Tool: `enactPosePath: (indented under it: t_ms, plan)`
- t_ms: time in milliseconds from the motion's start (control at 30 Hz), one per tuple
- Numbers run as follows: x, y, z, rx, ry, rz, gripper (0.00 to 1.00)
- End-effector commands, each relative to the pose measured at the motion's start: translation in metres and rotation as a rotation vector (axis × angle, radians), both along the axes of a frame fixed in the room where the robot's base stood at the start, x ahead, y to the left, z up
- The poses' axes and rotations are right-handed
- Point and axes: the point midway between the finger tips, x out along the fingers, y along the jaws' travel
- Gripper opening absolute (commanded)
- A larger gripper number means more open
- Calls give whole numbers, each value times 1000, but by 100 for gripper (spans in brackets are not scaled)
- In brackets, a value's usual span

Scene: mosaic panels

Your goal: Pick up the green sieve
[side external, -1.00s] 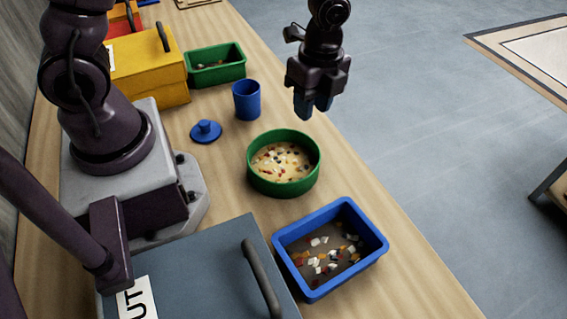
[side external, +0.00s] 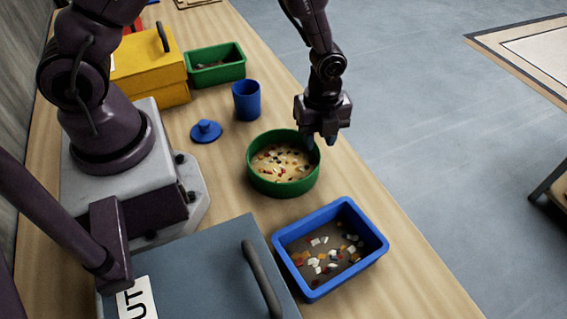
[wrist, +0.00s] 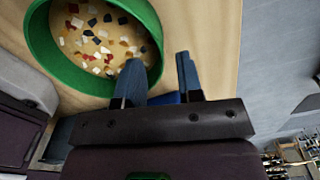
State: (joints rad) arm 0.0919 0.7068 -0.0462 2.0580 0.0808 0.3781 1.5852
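The green sieve (side external: 272,187) is a round, upright tub on the table, holding small pale, red and dark chips. In the wrist view the sieve (wrist: 62,68) is at upper left, cut by the top edge. My gripper (side external: 320,142) is above the sieve's right side in the side view, fingers pointing down. In the wrist view my gripper (wrist: 160,78) is open and empty. One blue finger overlaps the sieve's rim and the other is over bare table outside it. I cannot tell whether the fingers touch the rim.
A blue tray (side external: 378,248) of chips stands in front of the sieve. A blue cup (side external: 246,100), a blue lid (side external: 206,131) and a green tray (side external: 216,68) are behind it. A grey box (side external: 190,270) is at front left. The table's right edge is close to the sieve.

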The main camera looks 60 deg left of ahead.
Motion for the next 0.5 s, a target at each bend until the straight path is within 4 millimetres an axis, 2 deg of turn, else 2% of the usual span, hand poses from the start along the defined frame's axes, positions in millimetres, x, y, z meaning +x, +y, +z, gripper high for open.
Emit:
enactPosePath:
  t_ms: [100,233,500]
  plan:
    - [-2,2,-21,1,5,0,34]
    - [-2,2,-36,1,3,1,34]
    - [-1,2,-41,1,-1,1,34]
